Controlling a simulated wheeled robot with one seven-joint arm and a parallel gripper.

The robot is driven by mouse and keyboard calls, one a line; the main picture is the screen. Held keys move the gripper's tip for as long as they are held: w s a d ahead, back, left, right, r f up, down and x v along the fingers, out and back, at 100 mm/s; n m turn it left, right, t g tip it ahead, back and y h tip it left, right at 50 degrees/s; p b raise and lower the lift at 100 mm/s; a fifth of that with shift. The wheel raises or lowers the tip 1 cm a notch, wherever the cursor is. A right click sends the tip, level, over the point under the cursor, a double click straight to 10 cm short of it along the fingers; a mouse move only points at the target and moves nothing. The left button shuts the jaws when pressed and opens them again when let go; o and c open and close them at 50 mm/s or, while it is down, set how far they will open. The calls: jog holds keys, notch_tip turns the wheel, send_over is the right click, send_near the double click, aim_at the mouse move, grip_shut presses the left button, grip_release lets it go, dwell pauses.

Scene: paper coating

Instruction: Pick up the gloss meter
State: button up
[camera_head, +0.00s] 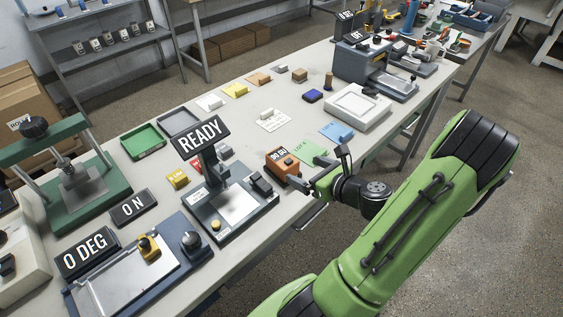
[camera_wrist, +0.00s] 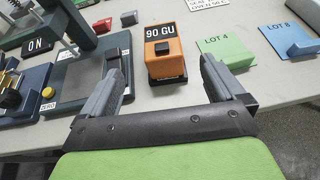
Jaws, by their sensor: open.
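The gloss meter is an orange block with a dark label reading "90 GU". In the wrist view the gloss meter (camera_wrist: 163,55) stands upright on the table, ahead of my gripper (camera_wrist: 163,68) and between the lines of its two fingers. In the head view the gloss meter (camera_head: 281,164) sits near the table's front edge, right of the READY device. My gripper (camera_head: 302,178) is open and empty, with its fingers on the near side of the meter. I cannot tell whether a fingertip touches it.
The READY device (camera_head: 232,203) stands close on the left. The green LOT 4 card (camera_head: 309,152) lies close on the right, with the blue LOT 8 card (camera_head: 337,131) beyond it. A white tray (camera_head: 380,106) stands farther back. The table's front edge is near.

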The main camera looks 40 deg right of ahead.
aim_at(287, 161)
jog(key=b+x, duration=0.1)
jog(key=x, duration=1.1)
jog(key=shift+f+b, duration=0.1)
jog(key=shift+b, duration=0.2)
jog(key=shift+c, duration=0.4)
